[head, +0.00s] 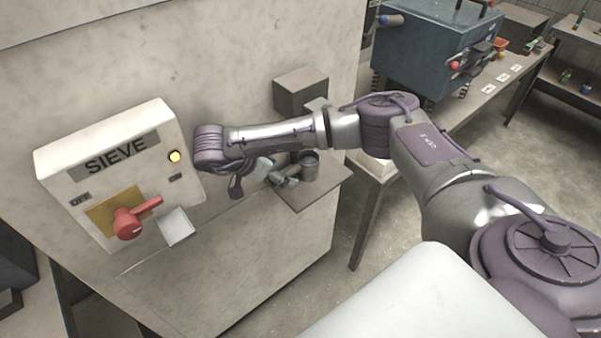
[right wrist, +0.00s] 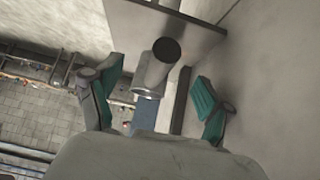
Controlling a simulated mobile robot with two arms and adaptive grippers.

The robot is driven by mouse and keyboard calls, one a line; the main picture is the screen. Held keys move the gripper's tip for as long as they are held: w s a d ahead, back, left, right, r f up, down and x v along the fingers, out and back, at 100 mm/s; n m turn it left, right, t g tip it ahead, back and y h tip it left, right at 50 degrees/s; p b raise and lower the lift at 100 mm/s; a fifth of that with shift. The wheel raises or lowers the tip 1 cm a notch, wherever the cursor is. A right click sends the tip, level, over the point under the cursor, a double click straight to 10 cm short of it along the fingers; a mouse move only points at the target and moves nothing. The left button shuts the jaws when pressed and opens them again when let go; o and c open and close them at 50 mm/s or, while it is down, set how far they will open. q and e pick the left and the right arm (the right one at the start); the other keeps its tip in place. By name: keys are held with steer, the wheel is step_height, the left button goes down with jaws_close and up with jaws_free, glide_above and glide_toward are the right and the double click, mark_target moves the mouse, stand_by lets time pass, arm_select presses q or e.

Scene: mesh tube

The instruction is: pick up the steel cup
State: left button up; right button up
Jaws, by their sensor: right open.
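The steel cup (head: 309,165) stands on a small grey shelf (head: 318,190) on the side of the machine. It appears as a grey metal cylinder with a dark round end. My right gripper (head: 284,178) is just left of the cup in the head view, partly hidden by my wrist. In the right wrist view the gripper (right wrist: 156,92) is open, its green-padded fingers wide apart. The cup (right wrist: 150,74) shows beyond and between them, apart from both fingers. My left gripper is not in view.
The SIEVE panel (head: 112,170) with a red lever (head: 135,219) and a lit yellow lamp is at the left. A blue machine (head: 432,45) stands on a table at the back right.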

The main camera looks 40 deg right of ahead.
mark_target(301, 175)
steer(key=shift+w+d+r+h, duration=0.15)
steer(key=shift+d+r+h, duration=0.15)
steer(key=shift+d+r, duration=0.2)
steer(key=shift+x, duration=0.9)
steer(key=p+x, duration=0.1)
steer(key=x, duration=0.4)
steer(key=shift+s+d+r+p, duration=0.15)
steer(key=shift+s+r+p, duration=0.05)
steer(key=shift+s+p, duration=0.1)
steer(key=shift+w+d+f, duration=0.1)
steer(key=shift+d+f, duration=0.1)
steer(key=shift+f, duration=0.05)
jaws_close()
steer(key=shift+r, duration=0.15)
